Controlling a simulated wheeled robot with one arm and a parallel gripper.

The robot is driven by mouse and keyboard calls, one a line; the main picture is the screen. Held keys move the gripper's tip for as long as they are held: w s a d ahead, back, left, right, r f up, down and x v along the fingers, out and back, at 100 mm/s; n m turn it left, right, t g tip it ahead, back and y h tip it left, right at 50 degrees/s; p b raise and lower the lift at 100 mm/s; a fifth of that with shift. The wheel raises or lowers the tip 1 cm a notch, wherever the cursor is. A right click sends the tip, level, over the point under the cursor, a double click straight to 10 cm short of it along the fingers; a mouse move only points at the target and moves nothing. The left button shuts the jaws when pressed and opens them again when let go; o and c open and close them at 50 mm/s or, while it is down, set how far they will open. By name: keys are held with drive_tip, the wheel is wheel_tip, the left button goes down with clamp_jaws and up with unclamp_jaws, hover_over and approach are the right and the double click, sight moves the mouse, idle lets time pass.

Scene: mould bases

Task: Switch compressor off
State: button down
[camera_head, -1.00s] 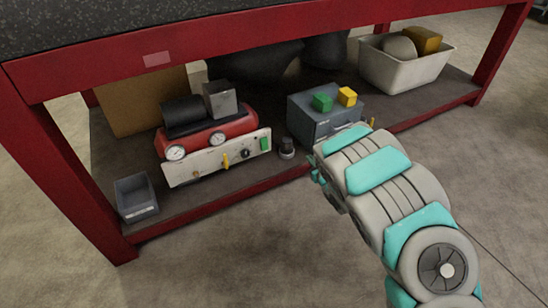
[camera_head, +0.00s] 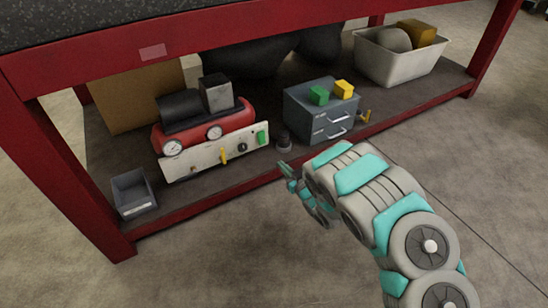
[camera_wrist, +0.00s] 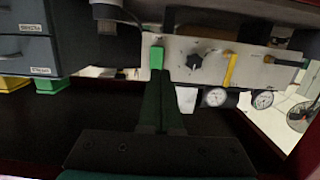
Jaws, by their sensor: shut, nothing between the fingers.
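The compressor has a red tank (camera_head: 236,117) and a white front panel (camera_head: 200,157), on the lower shelf of the red bench. The panel carries a green switch (camera_head: 262,137) at its right end, a black knob (camera_head: 242,147) and a yellow lever (camera_head: 223,156). My gripper (camera_head: 284,168) is in front of the shelf edge, to the lower right of the panel. In the wrist view the panel appears upside down, with the green switch (camera_wrist: 157,57) just beyond the tips of my gripper (camera_wrist: 164,80). The fingers are shut and empty. I cannot tell whether they touch the switch.
A grey drawer cabinet (camera_head: 305,115) with green and yellow blocks stands right of the compressor. A small dark round object (camera_head: 284,142) stands between them. A grey bin (camera_head: 134,193) is at left, a white bin (camera_head: 400,68) at right. The red shelf edge (camera_head: 205,203) runs in front.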

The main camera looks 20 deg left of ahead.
drive_tip(key=x, duration=1.3)
drive_tip(key=shift+w+a+b, duration=0.2)
drive_tip(key=shift+b, duration=0.15)
drive_tip(key=shift+f, duration=0.1)
drive_tip(key=shift+w+a+f+t+y+b, duration=0.3)
drive_tip(key=shift+f+y+b, duration=0.15)
drive_tip(key=shift+b, duration=0.5)
drive_tip(key=f+p+v, duration=0.1)
drive_tip(key=f+v, duration=0.1)
drive_tip(key=v, duration=1.2)
drive_tip(key=shift+f, duration=0.2)
drive_tip(key=shift+h, duration=0.25)
